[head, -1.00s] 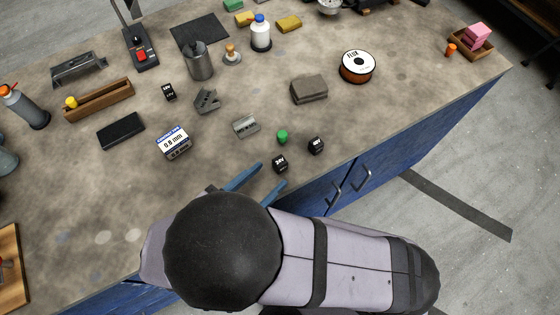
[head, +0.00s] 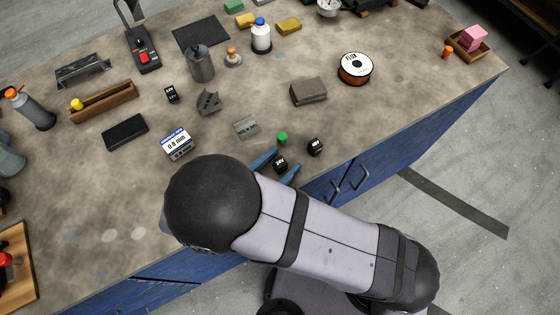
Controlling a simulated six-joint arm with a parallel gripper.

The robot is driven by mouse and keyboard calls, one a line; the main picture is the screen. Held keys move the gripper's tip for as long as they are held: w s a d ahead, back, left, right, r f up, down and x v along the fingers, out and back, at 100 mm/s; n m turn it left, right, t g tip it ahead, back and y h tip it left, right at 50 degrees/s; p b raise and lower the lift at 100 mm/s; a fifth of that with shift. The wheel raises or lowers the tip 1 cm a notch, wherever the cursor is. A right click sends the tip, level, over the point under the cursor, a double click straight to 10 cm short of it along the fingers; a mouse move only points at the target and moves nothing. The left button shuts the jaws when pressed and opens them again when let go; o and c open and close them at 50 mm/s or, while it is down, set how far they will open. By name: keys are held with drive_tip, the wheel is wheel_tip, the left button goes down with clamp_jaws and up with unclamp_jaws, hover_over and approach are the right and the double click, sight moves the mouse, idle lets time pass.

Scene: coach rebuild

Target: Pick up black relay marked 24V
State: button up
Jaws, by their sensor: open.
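The black relay (head: 280,163) is a small cube with a white marking that looks like 24V. It sits on the worktop near the front edge. My gripper (head: 286,160) is open, its two blue fingers on either side of this relay in the head view. I cannot tell whether either finger touches it. The lower part of the gripper is hidden behind my arm. A similar black cube (head: 315,147), apparently marked 48V, stands just to the right. Another black cube (head: 171,93) with an unclear marking stands farther back left.
A green cap (head: 282,138) stands just behind the relay. A grey metal block (head: 246,128) and a white-and-blue box (head: 177,144) lie to the left. A reel (head: 355,68) stands farther back. The worktop's front edge is close on the right.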

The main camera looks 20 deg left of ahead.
sight(280, 162)
clamp_jaws()
drive_tip(key=shift+r, duration=0.15)
drive_tip(key=shift+r+b, duration=0.55)
drive_tip(key=shift+r, duration=4.35)
